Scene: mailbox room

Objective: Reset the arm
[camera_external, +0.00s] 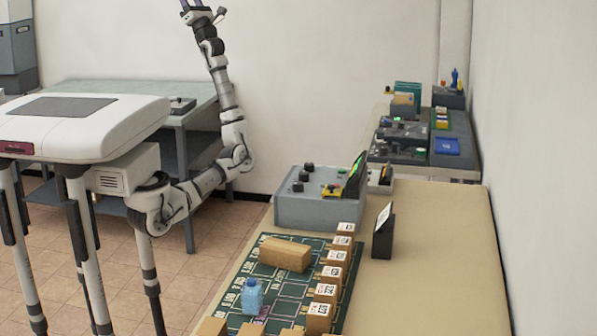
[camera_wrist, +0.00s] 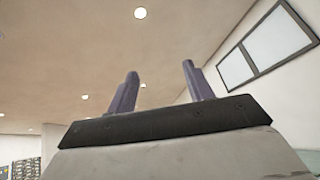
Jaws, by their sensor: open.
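My arm rises from its base at the left of the external view and stretches up beside the white wall. My gripper (camera_external: 195,4) is at the top edge of that view, partly cut off, well above the tables and away from every object. In the wrist view my gripper (camera_wrist: 160,85) shows two dark purple fingers standing apart with nothing between them. Behind the fingers are the ceiling and its round lights.
A long beige table (camera_external: 435,250) holds a green board (camera_external: 290,252) with several boxes, a blue bottle (camera_external: 252,297) and a grey control box (camera_external: 318,205). A grey-topped table (camera_external: 120,88) stands behind my body. Wall panels (camera_wrist: 268,45) show in the wrist view.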

